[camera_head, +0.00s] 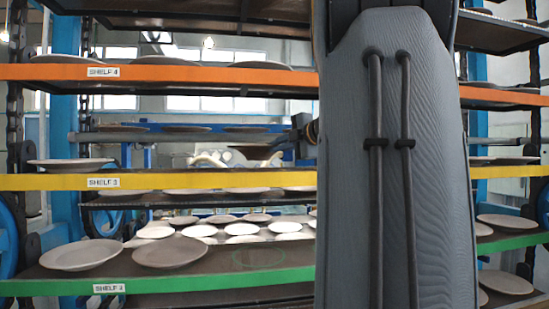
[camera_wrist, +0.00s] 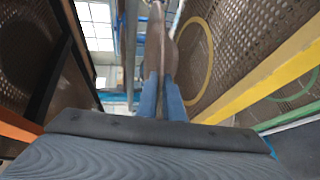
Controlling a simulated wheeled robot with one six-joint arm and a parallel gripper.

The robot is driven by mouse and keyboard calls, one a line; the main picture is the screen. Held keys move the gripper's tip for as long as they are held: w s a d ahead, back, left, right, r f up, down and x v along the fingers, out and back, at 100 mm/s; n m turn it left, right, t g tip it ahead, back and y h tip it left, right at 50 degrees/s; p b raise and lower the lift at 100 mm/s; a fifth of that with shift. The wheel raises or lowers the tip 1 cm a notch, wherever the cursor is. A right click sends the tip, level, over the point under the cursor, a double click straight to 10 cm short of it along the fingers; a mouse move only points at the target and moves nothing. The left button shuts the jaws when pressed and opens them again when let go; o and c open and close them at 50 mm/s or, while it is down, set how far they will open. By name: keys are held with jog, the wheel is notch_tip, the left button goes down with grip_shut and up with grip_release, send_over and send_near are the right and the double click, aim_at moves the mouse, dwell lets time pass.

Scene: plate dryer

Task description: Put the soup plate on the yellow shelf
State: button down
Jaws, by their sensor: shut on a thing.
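The yellow shelf (camera_head: 215,181), labelled SHELF 3, runs across the middle of the head view. In the wrist view its yellow edge (camera_wrist: 265,85) slants down the right side, and a yellow ring is marked on its dark perforated surface. My gripper (camera_wrist: 161,82) shows two blue fingers shut on a plate, seen nearly edge-on, which I take to be the soup plate (camera_wrist: 156,42). It is held between the orange and yellow shelves, apart from the ring. In the head view the held plate (camera_head: 258,151) shows above the yellow shelf; my arm hides much of the gripper.
A plate (camera_head: 70,163) stands at the left of the yellow shelf. The orange shelf (camera_head: 215,74) above holds several plates. The green shelf (camera_head: 215,281) below holds two plates at left and an empty green ring (camera_head: 258,256). Metal chains and posts flank the shelves.

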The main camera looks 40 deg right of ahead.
notch_tip(320, 180, down, 3)
jog(key=shift+f, duration=0.15)
jog(key=shift+a, duration=0.1)
jog(key=shift+w, duration=0.1)
jog(key=c, duration=1.9)
grip_release()
jog(key=shift+f, duration=0.1)
jog(key=shift+o, duration=0.2)
jog(key=b+v, duration=0.2)
jog(key=v, duration=1)
